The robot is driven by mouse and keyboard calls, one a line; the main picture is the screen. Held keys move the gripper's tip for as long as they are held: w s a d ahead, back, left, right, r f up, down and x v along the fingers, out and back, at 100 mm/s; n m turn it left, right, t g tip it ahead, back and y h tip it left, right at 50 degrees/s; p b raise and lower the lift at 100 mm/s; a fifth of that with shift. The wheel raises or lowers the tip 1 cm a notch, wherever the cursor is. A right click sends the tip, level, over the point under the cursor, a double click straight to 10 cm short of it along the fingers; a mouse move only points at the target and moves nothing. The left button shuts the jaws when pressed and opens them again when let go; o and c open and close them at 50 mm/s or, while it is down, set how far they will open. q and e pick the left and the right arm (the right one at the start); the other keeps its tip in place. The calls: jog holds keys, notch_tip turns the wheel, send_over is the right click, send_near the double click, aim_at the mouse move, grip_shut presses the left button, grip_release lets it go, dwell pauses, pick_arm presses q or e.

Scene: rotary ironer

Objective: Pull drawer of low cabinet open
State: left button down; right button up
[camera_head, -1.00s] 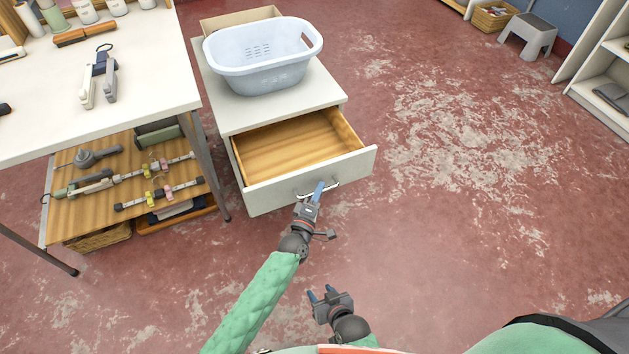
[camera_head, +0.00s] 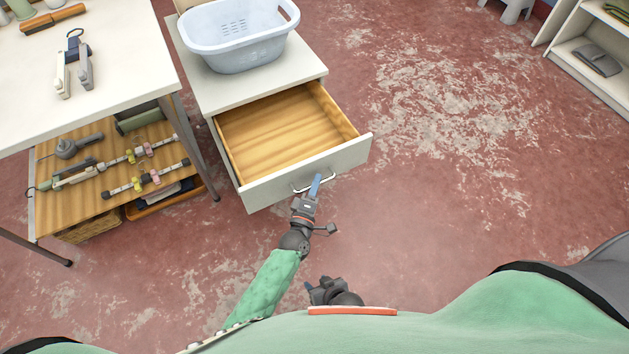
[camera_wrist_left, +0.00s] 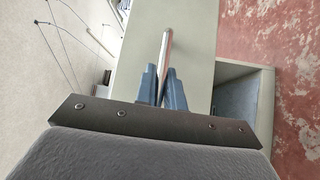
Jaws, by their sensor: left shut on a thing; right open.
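The low cabinet (camera_head: 205,95) is white, and its top drawer (camera_head: 290,131) stands well open with a bare wooden inside. A metal bar handle (camera_head: 328,180) is on the drawer's white front (camera_head: 352,153). My left gripper (camera_head: 314,187) is shut on the handle. In the left wrist view, its blue fingers (camera_wrist_left: 164,88) are on either side of the handle bar (camera_wrist_left: 166,48). My right gripper (camera_head: 318,286) is low in the head view, away from the cabinet, open and partly hidden behind my body.
A pale blue laundry basket (camera_head: 237,38) stands on the cabinet top. A white table (camera_head: 120,75) with a lower wooden shelf (camera_head: 85,205) is at the left. A white shelf unit (camera_head: 590,75) is at the upper right. The red floor right of the drawer is clear.

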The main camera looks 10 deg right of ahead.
pick_arm(q)
jog(key=shift+f, duration=0.15)
jog(key=c, duration=1.5)
grip_release()
jog(key=shift+v, duration=3.9)
